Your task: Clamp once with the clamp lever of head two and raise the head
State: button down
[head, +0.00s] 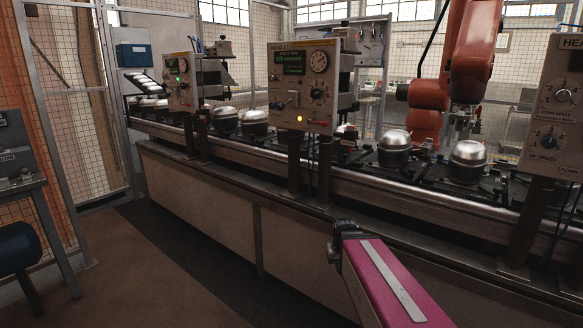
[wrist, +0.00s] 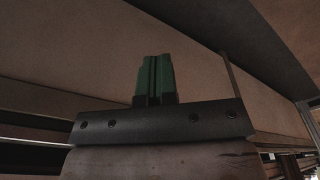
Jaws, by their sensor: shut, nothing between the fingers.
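The panel of head two (head: 303,78), labelled HEAD 2, stands on dark posts above the conveyor in the head view. It has a green-lit display, a round gauge, knobs and a lit yellow lamp (head: 299,118). A small red lever (head: 318,122) sits at its lower right; its lettering is too small to read. My gripper is at the end of my pink arm, low in front of the bench and well below the panel; the head view mostly hides it. In the wrist view its green fingers (wrist: 155,77) are together and hold nothing.
The pale bench front (head: 203,196) runs along the conveyor. Silver compressors (head: 468,160) stand on the line. Another head panel (head: 183,80) is at left and one (head: 555,105) at right. An orange robot arm (head: 486,50) stands behind. The floor (head: 150,275) at front left is clear.

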jog(key=s+d+f+g, duration=0.1)
jog(key=s+f, duration=0.3)
jog(key=s, duration=0.1)
jog(key=shift+s+d+f+m, duration=0.25)
jog(key=shift+s+f+m, duration=0.05)
jog(key=shift+m, duration=0.1)
dwell(2.9)
